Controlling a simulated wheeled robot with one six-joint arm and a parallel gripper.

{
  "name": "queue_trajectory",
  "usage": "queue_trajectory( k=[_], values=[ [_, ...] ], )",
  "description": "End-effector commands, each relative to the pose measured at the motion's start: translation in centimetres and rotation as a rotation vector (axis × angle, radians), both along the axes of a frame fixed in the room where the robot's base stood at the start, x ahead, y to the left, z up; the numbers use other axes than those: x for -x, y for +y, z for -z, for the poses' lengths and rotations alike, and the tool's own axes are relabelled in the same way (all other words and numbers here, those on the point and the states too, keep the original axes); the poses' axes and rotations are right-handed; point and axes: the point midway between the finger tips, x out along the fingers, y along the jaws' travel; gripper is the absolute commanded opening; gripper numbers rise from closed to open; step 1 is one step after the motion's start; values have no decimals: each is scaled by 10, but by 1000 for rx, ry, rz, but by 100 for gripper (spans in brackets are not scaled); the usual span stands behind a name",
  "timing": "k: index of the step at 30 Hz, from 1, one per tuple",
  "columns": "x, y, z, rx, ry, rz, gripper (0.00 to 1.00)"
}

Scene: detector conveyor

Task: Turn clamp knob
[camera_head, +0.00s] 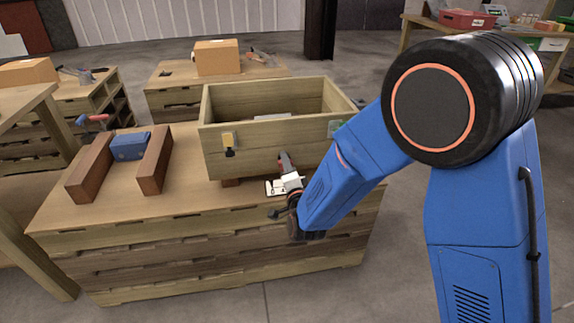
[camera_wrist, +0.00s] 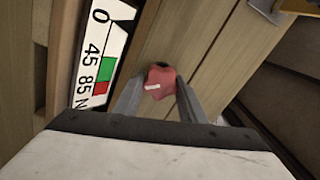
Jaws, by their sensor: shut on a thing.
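The red clamp knob (camera_wrist: 160,76) is in the middle of the wrist view, with a small white mark on its face. My gripper (camera_wrist: 160,97) has one grey finger on each side of it and is shut on it. The knob's shaft is hidden. A white scale plate (camera_wrist: 100,58) with numbers and green and red fields lies to the left of the knob. In the head view my gripper (camera_head: 287,184) is low at the front of an open wooden box (camera_head: 250,155). The knob cannot be made out clearly there.
A blue block (camera_head: 129,146) sits between two brown blocks at the left. Bare bench top lies left of my gripper.

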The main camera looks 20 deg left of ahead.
Motion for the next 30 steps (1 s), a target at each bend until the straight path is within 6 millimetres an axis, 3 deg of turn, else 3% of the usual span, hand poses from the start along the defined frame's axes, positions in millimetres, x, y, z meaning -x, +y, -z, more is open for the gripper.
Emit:
queue_trajectory(
  k=[15,30],
  values=[
    [0,-1,3,-342,213,1,15],
    [0,-1,4,-446,278,2,15]
  ],
)
